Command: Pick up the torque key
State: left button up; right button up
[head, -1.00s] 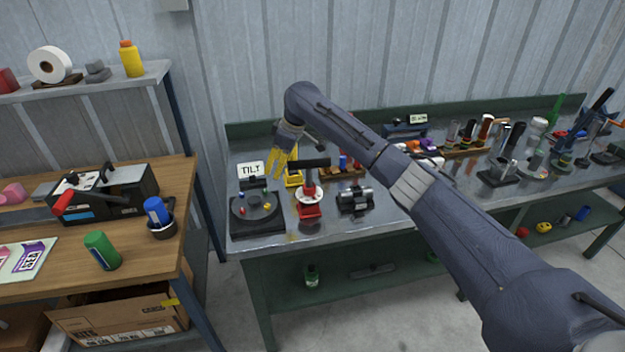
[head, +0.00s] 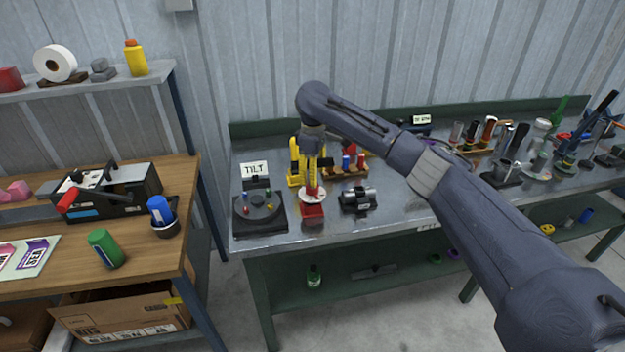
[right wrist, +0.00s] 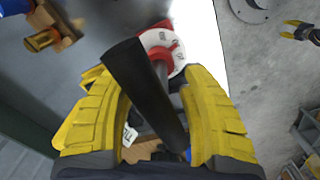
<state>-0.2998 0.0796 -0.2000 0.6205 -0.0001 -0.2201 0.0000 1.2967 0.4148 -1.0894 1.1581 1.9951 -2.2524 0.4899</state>
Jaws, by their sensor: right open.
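The torque key is a T-shaped tool with a black bar handle (right wrist: 143,92), standing on a white dial (head: 313,194) with a red base (head: 313,213). In the right wrist view the black handle lies between the two yellow fingers (right wrist: 160,105), slanting across the gap. The fingers are spread, with a gap beside the handle. The white dial (right wrist: 162,42) shows beyond the handle. My left gripper is out of view.
A round black tilt stand (head: 258,212) stands left of the torque key, and a dark cylindrical fixture (head: 358,199) stands right. The bench front edge (head: 300,237) is near.

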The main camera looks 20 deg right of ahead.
jog(key=shift+f, duration=1.35)
grip_shut()
